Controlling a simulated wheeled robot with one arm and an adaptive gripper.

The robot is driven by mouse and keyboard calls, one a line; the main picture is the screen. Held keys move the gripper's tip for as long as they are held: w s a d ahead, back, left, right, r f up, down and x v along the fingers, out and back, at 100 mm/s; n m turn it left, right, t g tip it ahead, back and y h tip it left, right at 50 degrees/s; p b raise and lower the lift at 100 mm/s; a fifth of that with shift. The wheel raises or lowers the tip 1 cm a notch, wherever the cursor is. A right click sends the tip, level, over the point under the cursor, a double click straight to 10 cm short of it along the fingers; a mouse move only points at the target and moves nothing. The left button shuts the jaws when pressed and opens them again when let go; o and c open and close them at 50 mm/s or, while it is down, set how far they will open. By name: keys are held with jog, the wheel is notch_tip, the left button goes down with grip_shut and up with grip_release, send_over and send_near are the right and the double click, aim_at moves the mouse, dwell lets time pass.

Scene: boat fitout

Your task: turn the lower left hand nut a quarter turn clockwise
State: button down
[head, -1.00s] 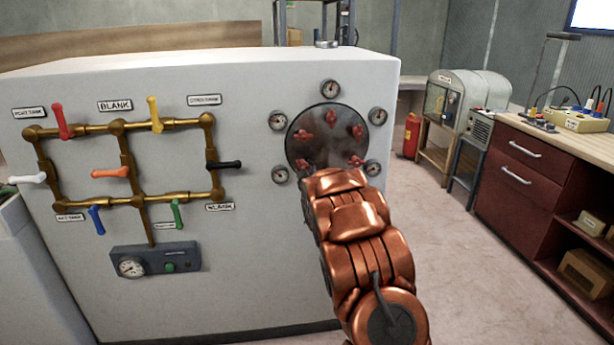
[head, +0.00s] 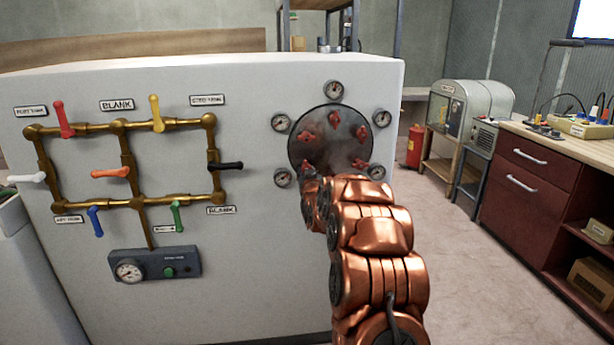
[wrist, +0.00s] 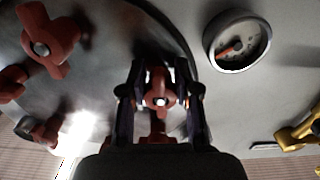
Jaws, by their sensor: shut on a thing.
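The round grey plate (head: 340,150) on the white panel carries several red wing nuts, such as the top one (head: 334,118) and the lower right one (head: 359,164). The nut's wings run roughly up and down in that picture. Another red nut (wrist: 48,42) shows at upper left there.
Gauges ring the plate; the lower left one (head: 283,177) is close to my arm, and a gauge (wrist: 237,43) is near my gripper in the wrist view. Brass pipes with coloured levers (head: 124,200) are left of the plate. A workbench (head: 540,180) stands at right.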

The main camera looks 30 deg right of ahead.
jog(key=shift+r, duration=0.15)
jog(key=c, duration=0.8)
grip_release()
jog(key=shift+c, duration=0.2)
jog(key=shift+s+a, duration=0.1)
jog(key=v, duration=1.1)
jog(key=shift+s+a, duration=0.15)
jog(key=shift+s, duration=0.2)
